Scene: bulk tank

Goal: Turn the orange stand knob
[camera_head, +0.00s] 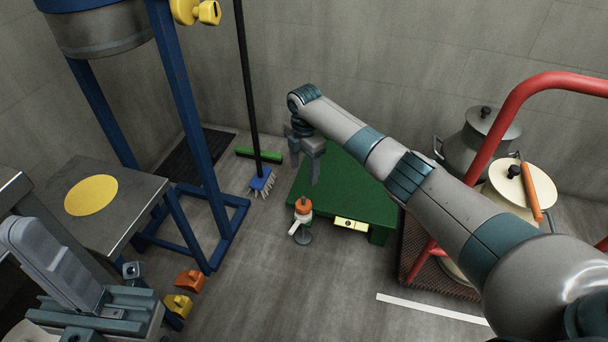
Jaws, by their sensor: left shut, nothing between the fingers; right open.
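A small orange knob-like cap (303,206) tops a short stand with a white lever and a dark round foot, just in front of the green platform. An orange knob (190,281) also shows low at the left, above a yellow one; what they are fixed to is hard to tell. My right gripper (304,165) is open and empty, fingers pointing down, over the platform's left part and above the short stand in the picture. My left gripper (125,300) is shut and empty at the lower left, left of the orange and yellow knobs; its fingertips are hard to make out.
A blue frame (187,115) bears a metal tank (100,28) and a yellow knob (206,13). Pots (476,145) and a red rail (500,125) stand right. The front middle floor is clear.

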